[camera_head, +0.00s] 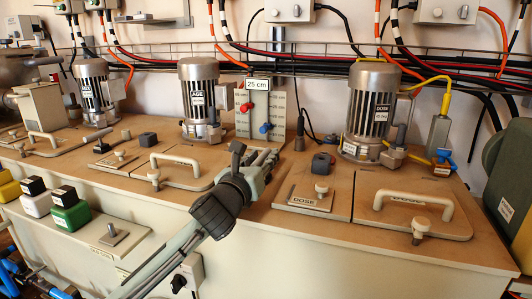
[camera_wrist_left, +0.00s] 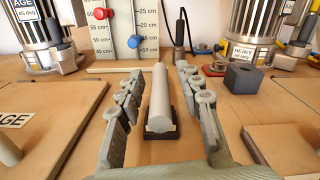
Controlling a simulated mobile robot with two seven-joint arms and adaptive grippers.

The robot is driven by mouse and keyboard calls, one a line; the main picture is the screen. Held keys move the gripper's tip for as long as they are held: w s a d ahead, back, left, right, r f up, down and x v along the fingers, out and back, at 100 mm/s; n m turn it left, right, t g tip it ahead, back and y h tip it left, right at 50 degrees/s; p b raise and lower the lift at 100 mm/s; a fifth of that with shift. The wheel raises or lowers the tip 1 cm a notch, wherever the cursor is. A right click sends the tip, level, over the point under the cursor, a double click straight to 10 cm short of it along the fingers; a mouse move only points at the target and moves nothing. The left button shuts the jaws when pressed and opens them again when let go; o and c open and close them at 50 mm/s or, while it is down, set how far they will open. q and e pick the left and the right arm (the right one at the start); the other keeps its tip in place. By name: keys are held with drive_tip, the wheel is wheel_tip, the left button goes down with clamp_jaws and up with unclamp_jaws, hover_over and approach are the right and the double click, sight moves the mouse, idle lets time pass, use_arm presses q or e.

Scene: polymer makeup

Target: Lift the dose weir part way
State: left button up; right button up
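A scale board (camera_head: 257,112) stands behind the bench under a "25 cm" sign (camera_head: 258,84). It carries a red knob (camera_head: 245,107) and, lower, a blue knob (camera_head: 265,128). The wrist view also shows the red knob (camera_wrist_left: 100,13) and blue knob (camera_wrist_left: 134,41). My left gripper (camera_wrist_left: 160,92) is open, its fingers on either side of a pale grey cylinder (camera_wrist_left: 159,98) with a dark base (camera_wrist_left: 160,133). Gaps show between fingers and cylinder. In the head view my left gripper (camera_head: 258,164) hides this cylinder. My right gripper is not in view.
The DOSE motor (camera_head: 368,108) stands right of the board, the AGE motor (camera_head: 198,95) left. A dark block (camera_wrist_left: 243,77) sits right of my fingers. Handled lids (camera_head: 408,205) and a DOSE plate (camera_head: 305,195) lie on the bench. Cables hang along the wall.

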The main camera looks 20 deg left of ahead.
use_arm(q)
drive_tip(key=shift+w, duration=1.25)
clamp_jaws()
